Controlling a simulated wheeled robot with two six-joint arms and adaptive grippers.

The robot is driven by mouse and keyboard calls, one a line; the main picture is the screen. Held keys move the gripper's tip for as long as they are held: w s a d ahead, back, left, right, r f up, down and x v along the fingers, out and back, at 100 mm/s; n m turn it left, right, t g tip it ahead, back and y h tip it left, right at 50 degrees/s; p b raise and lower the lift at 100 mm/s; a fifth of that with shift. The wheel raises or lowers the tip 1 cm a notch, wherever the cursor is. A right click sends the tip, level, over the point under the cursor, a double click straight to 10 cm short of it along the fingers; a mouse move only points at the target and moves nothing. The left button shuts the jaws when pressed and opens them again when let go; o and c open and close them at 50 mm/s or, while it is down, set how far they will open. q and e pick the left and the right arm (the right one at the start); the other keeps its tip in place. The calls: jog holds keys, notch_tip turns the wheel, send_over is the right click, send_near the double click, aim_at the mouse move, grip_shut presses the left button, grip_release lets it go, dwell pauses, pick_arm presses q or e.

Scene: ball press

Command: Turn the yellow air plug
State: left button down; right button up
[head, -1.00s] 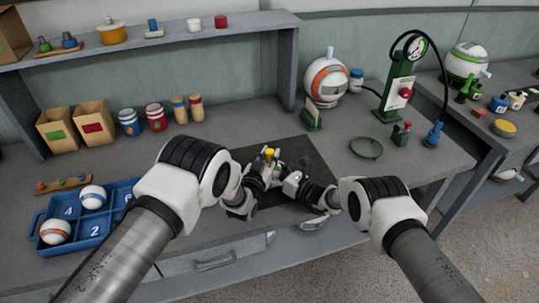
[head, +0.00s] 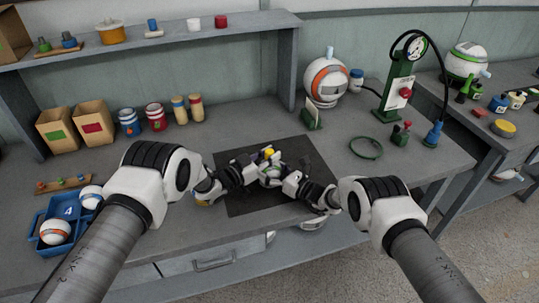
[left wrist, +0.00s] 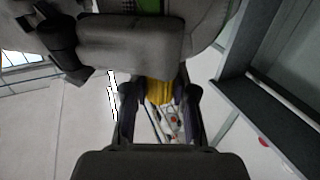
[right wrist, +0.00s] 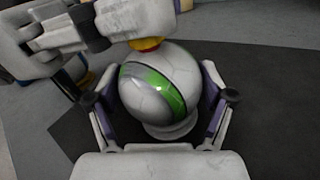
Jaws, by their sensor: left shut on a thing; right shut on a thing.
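A white ball with a green band (right wrist: 165,85) stands on the dark mat (head: 262,203) in front of me. In the head view it shows partly between my grippers. The yellow air plug (head: 269,153) sticks up from its top. It also shows in the left wrist view (left wrist: 158,92) and, partly covered, in the right wrist view (right wrist: 147,44). My left gripper (head: 263,160) is shut on the plug, coming from the left, one finger on each side. My right gripper (head: 283,176) is shut around the ball's sides, below the plug.
A blue tray (head: 42,216) with balls stands at the left, partly behind my left arm. An orange-banded ball (head: 326,80) stands at the back. Mat areas around the ball are clear.

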pick_arm(q)
jog(key=shift+r, duration=0.15)
dwell(0.3)
jog(key=c, duration=0.9)
grip_release()
jog(key=shift+s+a, duration=0.25)
jog(key=shift+a, duration=0.1)
jog(key=v, duration=1.1)
jog(key=shift+a, duration=0.15)
